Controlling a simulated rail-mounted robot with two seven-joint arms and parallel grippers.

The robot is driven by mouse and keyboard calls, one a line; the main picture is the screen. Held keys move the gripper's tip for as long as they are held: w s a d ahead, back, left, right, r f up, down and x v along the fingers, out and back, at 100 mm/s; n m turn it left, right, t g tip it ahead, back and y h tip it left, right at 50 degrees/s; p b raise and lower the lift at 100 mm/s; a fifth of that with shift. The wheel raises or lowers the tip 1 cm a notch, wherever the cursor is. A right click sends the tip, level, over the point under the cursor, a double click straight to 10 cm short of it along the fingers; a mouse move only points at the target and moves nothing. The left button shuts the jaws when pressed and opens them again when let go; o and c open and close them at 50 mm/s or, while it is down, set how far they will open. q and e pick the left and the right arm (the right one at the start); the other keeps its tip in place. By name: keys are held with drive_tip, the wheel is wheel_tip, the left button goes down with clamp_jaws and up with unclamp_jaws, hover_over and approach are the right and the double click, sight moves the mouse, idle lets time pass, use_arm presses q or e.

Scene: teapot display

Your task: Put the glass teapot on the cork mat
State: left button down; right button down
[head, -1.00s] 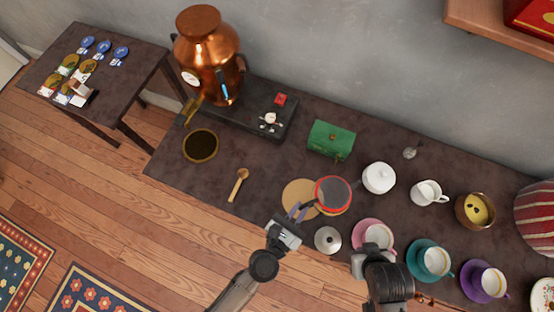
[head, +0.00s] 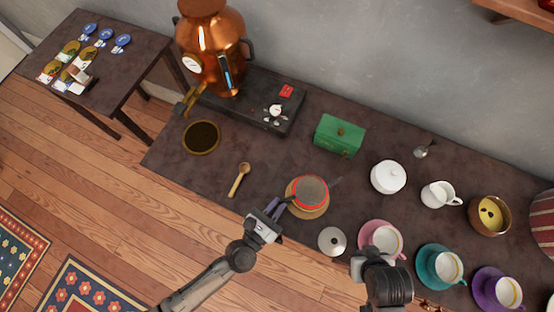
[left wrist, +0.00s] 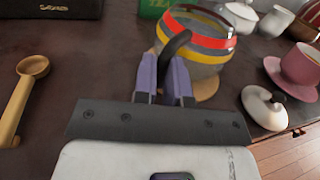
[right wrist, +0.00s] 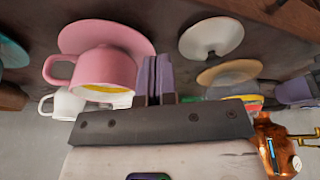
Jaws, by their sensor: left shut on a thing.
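The glass teapot (head: 309,189), with red and yellow bands, is over the cork mat (head: 296,212) in the head view. My left gripper (head: 272,210) is shut on its dark handle, which shows between the fingers in the left wrist view (left wrist: 166,82). The teapot (left wrist: 203,42) looks upright there, with part of the mat (left wrist: 207,90) showing below it. I cannot tell whether its base touches the mat. My right gripper (head: 357,262) is shut and empty near the pink cup; its closed fingers show in the right wrist view (right wrist: 155,82).
A green box (head: 339,136) and white sugar pot (head: 388,177) are behind. The counter between spoon and green box is clear.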

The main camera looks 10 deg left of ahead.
use_arm(q)
drive_tip(key=c, duration=1.6)
unclamp_jaws()
drive_tip(key=shift+f, duration=0.25)
drive_tip(key=shift+c, duration=0.2)
drive_tip(key=o, duration=0.5)
drive_tip(key=shift+c, duration=0.2)
drive_tip(key=shift+r, duration=0.1)
drive_tip(key=shift+r, duration=0.25)
drive_tip(key=b+v, duration=0.1)
drive_tip(key=v, duration=1.1)
drive_tip(key=shift+f, duration=0.15)
